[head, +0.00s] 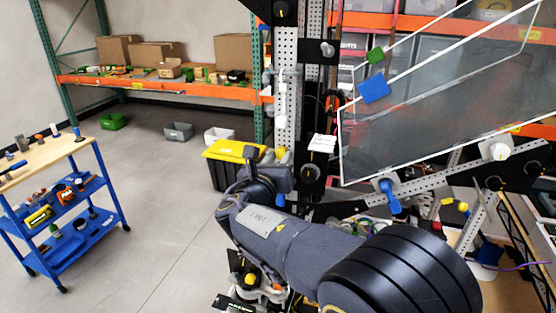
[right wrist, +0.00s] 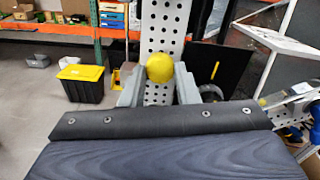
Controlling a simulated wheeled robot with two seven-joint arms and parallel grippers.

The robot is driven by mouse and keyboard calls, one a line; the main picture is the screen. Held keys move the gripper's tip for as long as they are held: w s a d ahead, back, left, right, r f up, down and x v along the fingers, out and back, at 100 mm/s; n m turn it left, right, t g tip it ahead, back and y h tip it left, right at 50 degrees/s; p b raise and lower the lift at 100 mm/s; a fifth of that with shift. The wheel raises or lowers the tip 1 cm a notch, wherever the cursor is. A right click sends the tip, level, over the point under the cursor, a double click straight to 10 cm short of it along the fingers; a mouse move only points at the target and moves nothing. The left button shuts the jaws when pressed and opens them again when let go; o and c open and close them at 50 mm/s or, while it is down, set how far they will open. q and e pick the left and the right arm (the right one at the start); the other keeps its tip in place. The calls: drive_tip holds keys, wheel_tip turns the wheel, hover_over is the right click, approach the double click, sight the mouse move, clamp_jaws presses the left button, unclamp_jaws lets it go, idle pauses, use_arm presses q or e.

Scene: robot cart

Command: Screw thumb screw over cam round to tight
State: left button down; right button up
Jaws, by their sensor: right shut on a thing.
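A yellow rounded knob (right wrist: 160,68), which looks like the thumb screw, is on the front of a perforated metal post (right wrist: 165,22). My right gripper (right wrist: 159,82) has one grey finger on each side of the knob and is shut on it. In the head view my right gripper (head: 274,168) is at the post (head: 286,100), and a bit of the yellow knob (head: 282,153) shows beside it. The knob's thread and any cam behind it are hidden, so I cannot tell how tight it is. My left gripper is in neither view.
Clear panels (head: 440,110) and a blue-handled clamp (head: 389,195) are on the right of the rig. A black bin with a yellow lid (head: 232,151) stands behind my gripper. A blue cart (head: 75,200) is at the left, with open floor between.

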drive_tip(key=shift+f+m+b, duration=0.2)
drive_tip(key=shift+m+b, duration=0.6)
drive_tip(key=shift+b, duration=0.3)
drive_tip(key=m+b, duration=1.4)
drive_tip(key=b, duration=0.1)
drive_tip(key=shift+b, duration=0.4)
drive_tip(key=m+b, duration=0.3)
drive_tip(key=m, duration=0.1)
drive_tip(key=shift+m+b, duration=0.3)
drive_tip(key=m+b, duration=0.3)
drive_tip(key=m, duration=0.1)
drive_tip(key=shift+m, duration=0.3)
drive_tip(key=m+b, duration=0.2)
drive_tip(key=m, duration=0.2)
drive_tip(key=shift+r+m+b, duration=0.15)
drive_tip(key=shift+m+b, duration=0.65)
drive_tip(key=shift+m, duration=1.4)
